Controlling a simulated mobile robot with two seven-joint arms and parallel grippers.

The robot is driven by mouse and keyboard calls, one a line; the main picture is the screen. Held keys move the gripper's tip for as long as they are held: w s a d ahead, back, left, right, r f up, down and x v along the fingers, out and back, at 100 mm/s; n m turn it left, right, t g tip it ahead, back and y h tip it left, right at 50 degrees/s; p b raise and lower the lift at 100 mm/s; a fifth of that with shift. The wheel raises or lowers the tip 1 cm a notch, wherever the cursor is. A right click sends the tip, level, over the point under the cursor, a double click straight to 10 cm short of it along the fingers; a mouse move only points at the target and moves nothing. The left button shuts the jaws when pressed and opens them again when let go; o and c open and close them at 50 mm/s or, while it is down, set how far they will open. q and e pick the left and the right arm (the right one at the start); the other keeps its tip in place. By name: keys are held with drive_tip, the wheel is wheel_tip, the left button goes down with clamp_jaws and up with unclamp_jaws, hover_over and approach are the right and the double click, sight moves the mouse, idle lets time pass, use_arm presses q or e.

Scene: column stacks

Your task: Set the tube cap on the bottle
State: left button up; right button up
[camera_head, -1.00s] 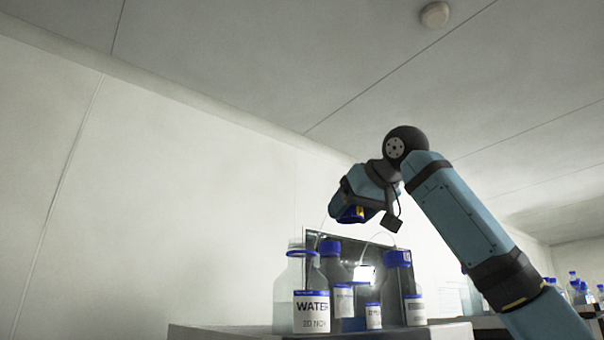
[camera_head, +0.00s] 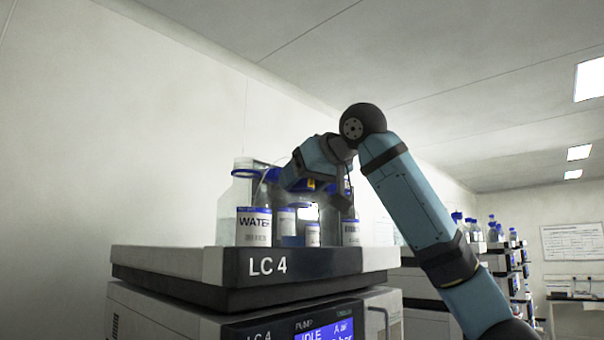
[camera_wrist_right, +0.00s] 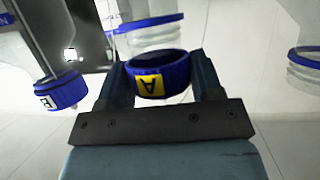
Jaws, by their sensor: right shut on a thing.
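In the head view the right gripper (camera_head: 305,178) is level with the bottle tops, and a bit of the cap's yellow label (camera_head: 311,184) shows. In the wrist view a clear bottle (camera_wrist_right: 150,38) with a blue neck ring stands just beyond the cap; I cannot tell whether they touch. The WATER bottle (camera_head: 233,208), clear with a blue ring, stands left of the gripper. My left gripper is not in view.
The bottles stand in a grey tray (camera_head: 200,264) marked LC 4, on an instrument with a screen (camera_head: 325,330). A bottle cap labelled B (camera_wrist_right: 62,91) is at left in the wrist view, another ringed bottle (camera_wrist_right: 305,72) at right. More bottles (camera_head: 475,230) stand far right.

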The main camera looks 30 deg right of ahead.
use_arm(q)
drive_tip(key=shift+s+a, duration=0.3)
drive_tip(key=shift+s, duration=0.05)
use_arm(e)
drive_tip(key=shift+f, duration=0.1)
use_arm(q)
drive_tip(key=shift+w+d+r, duration=0.2)
drive_tip(key=shift+w+r, duration=0.1)
drive_tip(key=shift+w, duration=0.25)
drive_tip(key=shift+s, duration=0.15)
drive_tip(key=shift+s, duration=0.1)
drive_tip(key=shift+s+a+f, duration=0.2)
drive_tip(key=shift+s, duration=0.1)
drive_tip(key=shift+w, duration=0.1)
use_arm(e)
drive_tip(key=shift+f, duration=0.2)
